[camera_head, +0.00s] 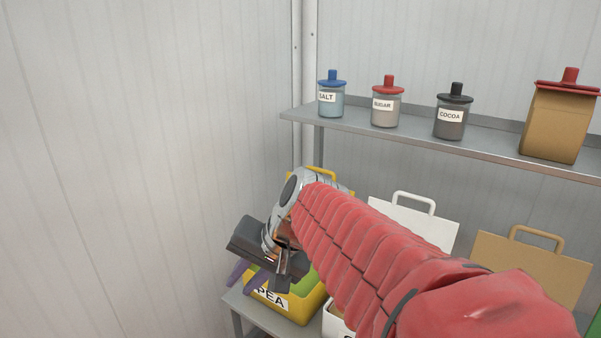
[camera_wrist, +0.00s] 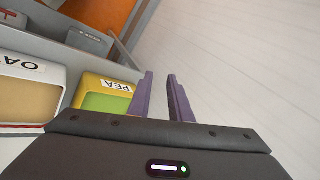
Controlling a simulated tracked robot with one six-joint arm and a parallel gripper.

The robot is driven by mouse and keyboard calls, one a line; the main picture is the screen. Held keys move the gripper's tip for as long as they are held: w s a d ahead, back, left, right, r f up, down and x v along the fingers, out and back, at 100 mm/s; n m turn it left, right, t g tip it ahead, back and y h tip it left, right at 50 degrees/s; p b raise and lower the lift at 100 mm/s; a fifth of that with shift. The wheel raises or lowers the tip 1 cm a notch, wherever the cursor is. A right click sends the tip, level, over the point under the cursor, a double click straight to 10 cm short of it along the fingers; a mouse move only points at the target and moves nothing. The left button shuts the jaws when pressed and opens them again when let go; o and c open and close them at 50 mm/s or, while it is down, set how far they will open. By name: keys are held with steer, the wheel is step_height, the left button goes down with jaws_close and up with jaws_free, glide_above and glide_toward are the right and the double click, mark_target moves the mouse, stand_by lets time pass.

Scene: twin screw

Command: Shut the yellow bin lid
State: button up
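The yellow bin (camera_head: 300,312), labelled PEA, stands on the lower shelf, partly hidden by my wrist. Green contents show in its open top. Its yellow lid (camera_head: 320,168) stands raised at the back; mostly its handle shows above my arm, which hides the rest. The wrist view shows the yellow bin (camera_wrist: 88,82) with its label and green contents, to the left of my fingers. My gripper (camera_wrist: 160,77) has two purple fingers apart with nothing between them. In the head view my gripper (camera_head: 247,276) is at the bin's left side; contact cannot be told.
A white bin (camera_wrist: 20,90), label partly seen, stands beside the yellow one. White (camera_head: 415,220) and tan (camera_head: 530,262) lids stand raised to the right. The upper shelf (camera_head: 400,135) holds jars and a brown container (camera_head: 556,125). A pale wall (camera_head: 130,170) bounds the left.

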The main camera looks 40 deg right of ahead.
steer(key=w+d+r+m+t+y, duration=0.1)
steer(key=w+d+r+m+t, duration=0.1)
steer(key=w+d+m, duration=0.5)
steer(key=m+t+h, duration=0.3)
steer(key=m+t, duration=0.4)
steer(key=m, duration=0.4)
glide_toward(324, 171)
steer(key=v, duration=0.4)
steer(key=shift+w, duration=0.1)
steer(key=x, duration=1.3)
steer(key=shift+w+f, duration=0.2)
steer(key=shift+w, duration=0.2)
steer(key=shift+c, duration=0.4)
